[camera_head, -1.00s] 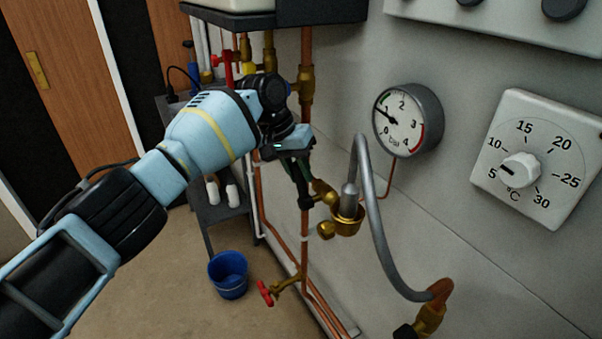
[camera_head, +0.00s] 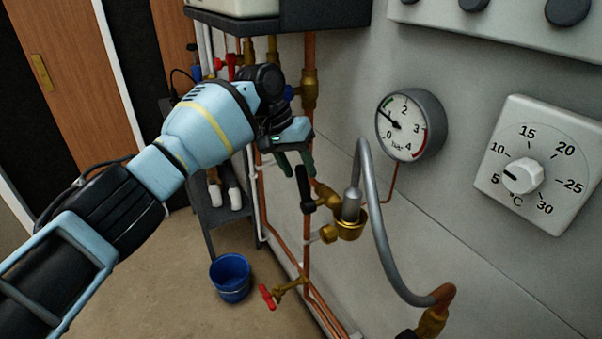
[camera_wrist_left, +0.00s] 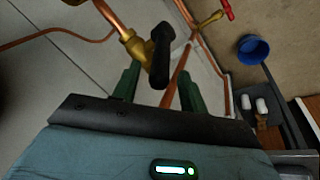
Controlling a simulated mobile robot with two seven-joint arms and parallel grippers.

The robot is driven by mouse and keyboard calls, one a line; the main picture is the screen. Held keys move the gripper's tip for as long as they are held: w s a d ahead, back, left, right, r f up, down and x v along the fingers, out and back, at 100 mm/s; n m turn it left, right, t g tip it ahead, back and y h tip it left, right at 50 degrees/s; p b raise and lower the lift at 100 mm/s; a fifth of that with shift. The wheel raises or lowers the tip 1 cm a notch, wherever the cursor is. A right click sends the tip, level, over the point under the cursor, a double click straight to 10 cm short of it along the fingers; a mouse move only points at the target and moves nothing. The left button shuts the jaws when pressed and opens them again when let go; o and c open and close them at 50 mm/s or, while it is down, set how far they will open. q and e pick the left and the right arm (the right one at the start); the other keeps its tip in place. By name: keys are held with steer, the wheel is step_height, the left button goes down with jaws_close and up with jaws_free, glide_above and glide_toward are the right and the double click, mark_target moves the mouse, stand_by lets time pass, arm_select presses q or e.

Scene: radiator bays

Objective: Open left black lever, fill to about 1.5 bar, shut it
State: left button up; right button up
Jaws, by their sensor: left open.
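The left black lever (camera_head: 306,190) sits on a brass valve (camera_head: 326,196) at the left end of the grey filling hose (camera_head: 371,210). It stands roughly upright, across the valve body. My left gripper (camera_head: 294,163) is open just above and left of the lever. In the left wrist view the lever (camera_wrist_left: 161,50) shows beyond and between the open green fingers (camera_wrist_left: 158,88), with nothing gripped. The round pressure gauge (camera_head: 408,126) has its needle near 1 bar. A second black lever (camera_head: 405,334) is cut off at the bottom edge. My right gripper is out of view.
A thermostat dial (camera_head: 522,176) is on the wall at right. Copper pipes (camera_head: 308,250) run down beside the valve. A red-handled tap (camera_head: 267,296) is low, near a blue bucket (camera_head: 231,278) on the floor. A boiler casing (camera_head: 285,14) hangs above.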

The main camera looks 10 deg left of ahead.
arm_select(q)
steer(key=s+a+r, duration=0.2)
steer(key=a, duration=1)
steer(key=shift+s+a+r+p, duration=0.15)
steer(key=shift+s+a+p, duration=0.15)
steer(key=shift+s, duration=0.1)
steer(key=shift+c, duration=0.2)
